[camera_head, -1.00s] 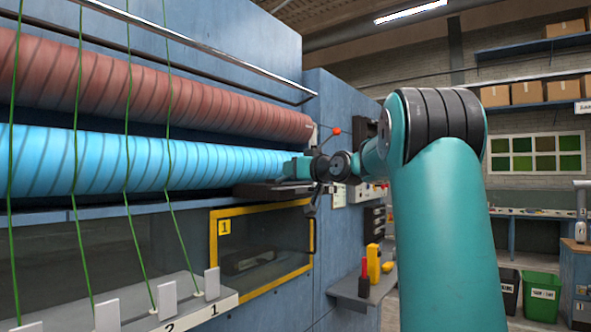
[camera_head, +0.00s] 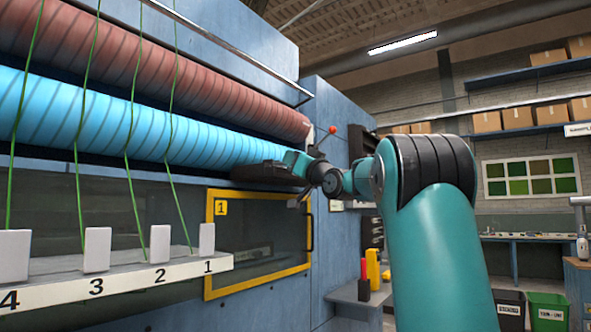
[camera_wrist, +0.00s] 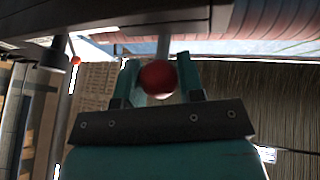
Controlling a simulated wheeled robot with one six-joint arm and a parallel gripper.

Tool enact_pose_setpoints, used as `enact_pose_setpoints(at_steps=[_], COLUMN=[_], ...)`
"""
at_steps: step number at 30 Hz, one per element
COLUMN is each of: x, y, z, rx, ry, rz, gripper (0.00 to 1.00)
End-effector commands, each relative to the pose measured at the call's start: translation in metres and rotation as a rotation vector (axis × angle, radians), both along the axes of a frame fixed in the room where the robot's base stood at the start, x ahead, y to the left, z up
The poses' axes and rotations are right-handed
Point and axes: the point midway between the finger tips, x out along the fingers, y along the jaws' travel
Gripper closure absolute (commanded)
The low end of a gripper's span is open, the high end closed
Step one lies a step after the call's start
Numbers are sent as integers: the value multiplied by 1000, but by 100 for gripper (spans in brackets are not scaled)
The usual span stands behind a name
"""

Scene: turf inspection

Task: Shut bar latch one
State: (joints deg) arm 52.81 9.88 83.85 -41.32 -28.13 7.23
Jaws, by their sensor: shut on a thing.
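A red ball knob (camera_wrist: 157,78) sits between the two teal fingers of my gripper (camera_wrist: 158,73) in the wrist view, and the fingers are shut on it. A grey rod rises behind the knob to a dark bar (camera_wrist: 120,22). In the head view my gripper (camera_head: 293,163) is at the right end of the blue roller, beside a dark bar (camera_head: 260,175) above the yellow-framed window marked 1 (camera_head: 221,208). The held knob is hidden there. No label on the held latch is readable.
A second red knob (camera_head: 332,129) stands up right of my gripper; a red knob (camera_wrist: 75,60) also shows at left in the wrist view. A numbered white rail (camera_head: 130,283) juts out below the blue roller (camera_head: 110,120). A small shelf (camera_head: 358,292) holds red and yellow items.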

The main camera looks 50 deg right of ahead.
Motion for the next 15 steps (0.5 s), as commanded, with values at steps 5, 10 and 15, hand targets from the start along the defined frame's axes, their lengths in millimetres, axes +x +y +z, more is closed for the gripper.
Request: enact_pose_setpoints(at_steps=[5, 10, 15], x=[0, 1, 0], y=[0, 0, 0], z=[-1, -1, -1], rx=[3, 4, 4], ry=[-3, -2, -1], rz=[1, 2, 2], gripper=[100, 58, 40])
